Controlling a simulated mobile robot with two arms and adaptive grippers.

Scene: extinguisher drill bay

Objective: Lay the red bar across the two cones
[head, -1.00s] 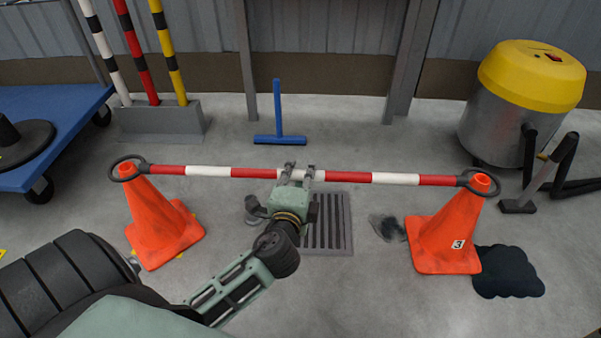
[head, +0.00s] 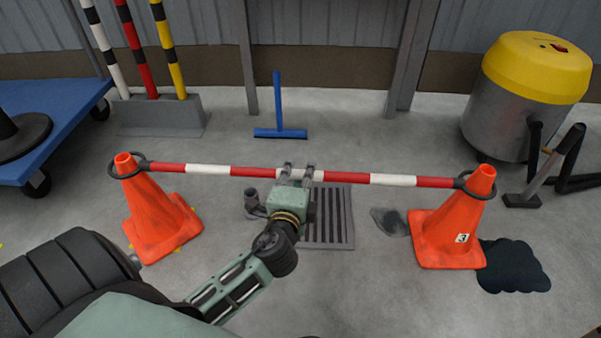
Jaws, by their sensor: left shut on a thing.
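The red-and-white bar (head: 215,170) runs between two orange cones, with a dark ring at each end. Its left ring (head: 128,167) is around the top of the left cone (head: 160,222), whose tip shows above it. Its right ring (head: 473,186) is around the upper part of the right cone (head: 450,235), which bears a small number label. My left gripper (head: 297,172) is shut on the middle of the bar. The cones stand upright on the floor. My right gripper is not in view.
A floor drain grate (head: 328,225) lies below the bar. A blue squeegee (head: 279,132) and a post stand (head: 160,117) are behind. A blue trolley (head: 60,120) is at left, a yellow-topped vacuum (head: 525,95) at right. A dark puddle (head: 512,267) lies beside the right cone.

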